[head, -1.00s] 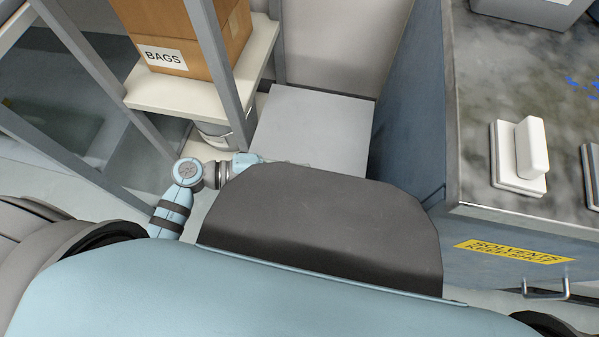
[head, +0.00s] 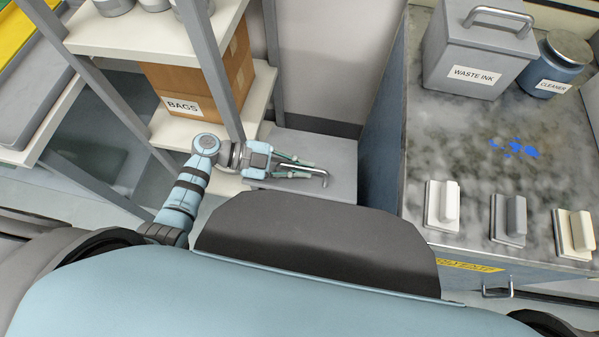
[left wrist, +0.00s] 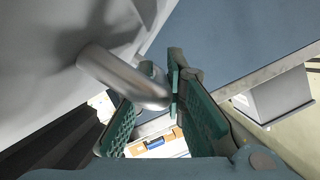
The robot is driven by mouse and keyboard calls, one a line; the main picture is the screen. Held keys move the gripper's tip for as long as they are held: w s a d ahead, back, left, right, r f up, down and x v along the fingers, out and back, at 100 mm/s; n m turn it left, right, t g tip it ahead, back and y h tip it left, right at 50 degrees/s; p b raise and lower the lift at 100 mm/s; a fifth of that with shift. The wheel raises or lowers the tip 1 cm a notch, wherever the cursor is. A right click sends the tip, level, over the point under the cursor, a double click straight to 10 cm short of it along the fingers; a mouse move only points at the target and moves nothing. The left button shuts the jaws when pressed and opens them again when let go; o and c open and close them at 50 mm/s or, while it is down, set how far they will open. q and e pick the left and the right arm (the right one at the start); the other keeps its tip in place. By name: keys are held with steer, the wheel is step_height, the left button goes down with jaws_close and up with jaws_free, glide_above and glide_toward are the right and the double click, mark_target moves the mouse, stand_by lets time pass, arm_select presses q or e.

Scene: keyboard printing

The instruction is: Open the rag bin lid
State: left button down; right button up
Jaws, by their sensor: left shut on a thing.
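The rag bin lid (head: 335,150) is a flat grey panel between the shelf rack and the blue-grey cabinet; part of the bin is hidden behind my body. A bent metal bar handle (head: 318,171) shows at my left gripper (head: 300,170). The left gripper is shut on this handle. In the left wrist view, the round handle (left wrist: 120,75) comes out of a grey panel (left wrist: 50,45) and passes between the green finger pads (left wrist: 160,112). I cannot tell whether the lid is raised. My right gripper is not in view.
The rack with a BAGS box (head: 187,90) stands close to my left arm. The cabinet (head: 382,125) stands right of the bin. Its top holds a WASTE INK can (head: 468,55), a CLEANER jar (head: 560,62), several block-handled tools and a blue spill (head: 515,148).

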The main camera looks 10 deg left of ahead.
arm_select(q)
steer(key=shift+w+r+n+p, duration=0.3)
steer(key=shift+w+r+p, duration=0.35)
steer(key=shift+w+r, duration=0.25)
steer(key=shift+s, duration=0.1)
steer(key=c, duration=1.7)
jaws_free()
steer(key=shift+o, duration=0.2)
steer(key=shift+a, duration=0.15)
steer(key=v, duration=1.2)
